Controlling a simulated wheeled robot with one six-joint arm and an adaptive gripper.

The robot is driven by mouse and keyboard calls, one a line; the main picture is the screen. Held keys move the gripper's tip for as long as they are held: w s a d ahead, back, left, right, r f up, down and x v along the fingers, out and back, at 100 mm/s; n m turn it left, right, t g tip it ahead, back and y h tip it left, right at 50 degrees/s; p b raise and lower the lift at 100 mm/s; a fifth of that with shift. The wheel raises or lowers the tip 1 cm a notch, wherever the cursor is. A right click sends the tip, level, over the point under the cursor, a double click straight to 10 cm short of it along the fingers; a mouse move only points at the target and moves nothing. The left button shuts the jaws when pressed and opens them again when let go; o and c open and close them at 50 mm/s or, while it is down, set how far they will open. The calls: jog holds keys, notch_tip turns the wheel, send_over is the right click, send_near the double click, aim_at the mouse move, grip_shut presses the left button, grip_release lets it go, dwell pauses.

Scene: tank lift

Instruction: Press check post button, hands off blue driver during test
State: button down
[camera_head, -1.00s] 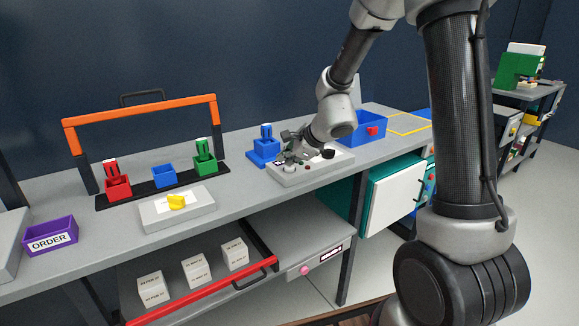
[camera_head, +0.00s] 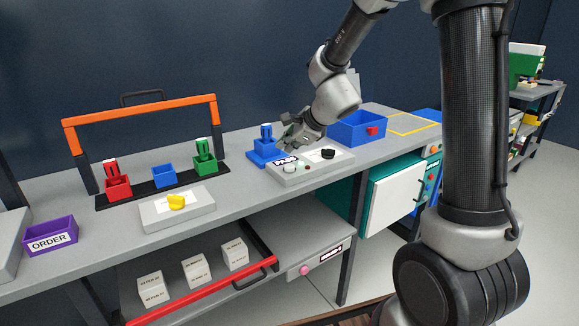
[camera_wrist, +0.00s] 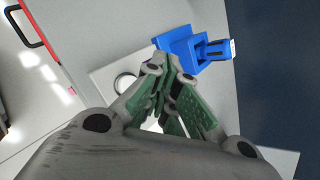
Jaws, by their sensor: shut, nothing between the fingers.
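The check post is a light grey box (camera_head: 330,167) on the bench, with a dark label, small round buttons (camera_head: 289,169) and a black knob (camera_head: 328,154). In the wrist view a white round button with a dark ring (camera_wrist: 125,86) shows beside my fingers. The blue driver (camera_head: 266,132) stands upright in its blue holder (camera_head: 262,158) just left of the post; it also shows in the wrist view (camera_wrist: 216,49). My gripper (camera_head: 284,147) is shut and empty, above the post's back left part and close to the blue holder. Its fingertips hide part of the post.
An orange-handled rack (camera_head: 140,112) holds red and green drivers and an empty-looking blue holder (camera_head: 163,177). A grey box with a yellow knob (camera_head: 177,203) stands in front. A blue bin (camera_head: 358,130) is behind the post to the right. A purple ORDER tray (camera_head: 50,236) sits left.

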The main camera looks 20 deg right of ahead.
jog(key=shift+r, duration=1.05)
jog(key=shift+s+a+n, duration=0.15)
jog(key=shift+n, duration=0.35)
jog(key=s+d+f+n+g, duration=0.25)
jog(key=s+n+g, duration=0.25)
jog(key=s+n, duration=0.7)
jog(key=s+d+r+n+h, duration=0.2)
jog(key=s+d+r+n, duration=0.2)
jog(key=s, duration=0.6)
jog(key=s+d+r+n+t+h, duration=0.1)
jog(key=s+d+r+n, duration=0.3)
jog(key=s+d, duration=0.5)
notch_tip(320, 180, up, 2)
jog(key=shift+s+d+r+h, duration=0.1)
jog(key=shift+s+d+h, duration=0.2)
jog(key=shift+s+h, duration=0.65)
